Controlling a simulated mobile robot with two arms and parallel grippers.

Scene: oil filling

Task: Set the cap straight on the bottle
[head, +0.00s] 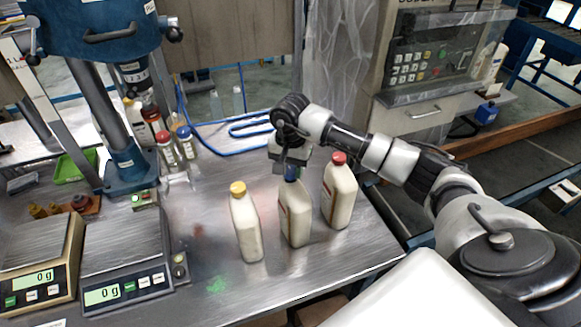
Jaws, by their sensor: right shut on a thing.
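Three cream bottles stand in a row on the steel table. The left bottle (246,226) has a yellow cap (237,188). The middle bottle (295,212) has a blue cap (291,173). The right bottle (340,195) has a red cap (339,158). My right gripper (290,168) points down over the middle bottle and is shut on its blue cap. The gripper hides part of the cap, so I cannot tell whether it sits straight or touches the neck. My left gripper is out of view.
Two scales (128,249) stand at the left of the table. A blue drill press (130,175) stands behind them, with several small bottles (165,147) beside it. A blue hose (225,128) lies at the back.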

